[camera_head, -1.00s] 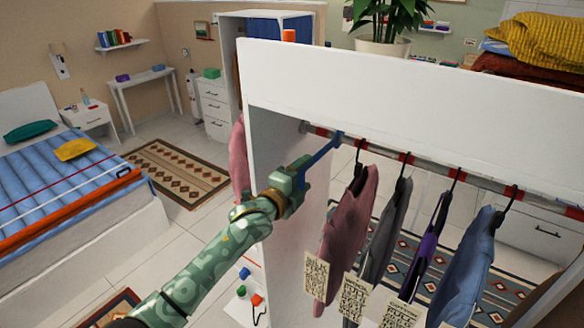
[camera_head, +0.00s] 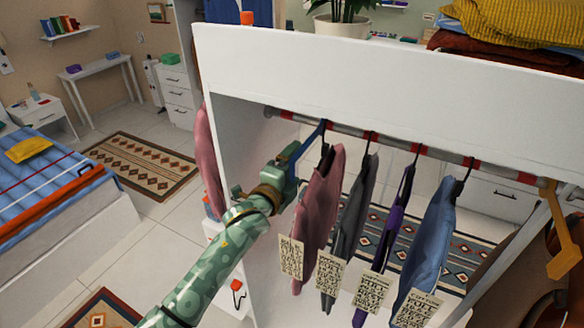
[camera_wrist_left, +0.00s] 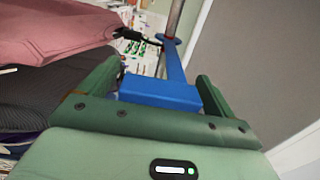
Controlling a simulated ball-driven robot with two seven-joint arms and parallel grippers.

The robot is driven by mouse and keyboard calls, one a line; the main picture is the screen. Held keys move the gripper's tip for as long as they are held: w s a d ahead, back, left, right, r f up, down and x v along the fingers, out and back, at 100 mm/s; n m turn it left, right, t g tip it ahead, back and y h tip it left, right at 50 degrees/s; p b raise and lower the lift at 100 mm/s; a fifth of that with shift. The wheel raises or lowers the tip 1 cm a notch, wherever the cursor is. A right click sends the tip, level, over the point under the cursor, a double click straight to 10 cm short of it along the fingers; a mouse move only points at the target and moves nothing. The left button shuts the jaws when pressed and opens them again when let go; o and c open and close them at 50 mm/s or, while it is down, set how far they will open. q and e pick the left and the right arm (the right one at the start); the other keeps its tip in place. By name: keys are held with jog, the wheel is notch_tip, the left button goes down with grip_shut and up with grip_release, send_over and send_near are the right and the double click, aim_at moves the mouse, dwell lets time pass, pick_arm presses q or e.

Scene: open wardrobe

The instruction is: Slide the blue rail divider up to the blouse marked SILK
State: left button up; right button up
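The blue rail divider (camera_head: 308,146) hangs from the rail (camera_head: 345,129) near its left end, just left of the pink blouse (camera_head: 319,205). To the right hang a grey (camera_head: 352,205), a purple (camera_head: 393,225) and a blue garment (camera_head: 428,240). Each has a paper tag at its lower end; the print is too small to read surely. My left gripper (camera_head: 285,178) is shut on the divider's lower block, which also shows between the green fingers in the left wrist view (camera_wrist_left: 160,92). There the pink blouse (camera_wrist_left: 55,35) lies left of the divider. My right gripper is out of view.
The wardrobe's white top board (camera_head: 400,85) runs above the rail, and its left side panel (camera_head: 245,150) stands behind my left arm. A yellow-orange hook-shaped piece (camera_head: 558,232) hangs at the rail's right end. Another pink garment (camera_head: 208,160) hangs outside, left.

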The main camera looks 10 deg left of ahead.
pick_arm(q)
jog(key=b+v, duration=0.1)
jog(key=v, duration=1.5)
jog(key=shift+s+b, duration=0.2)
jog(key=shift+b, duration=0.2)
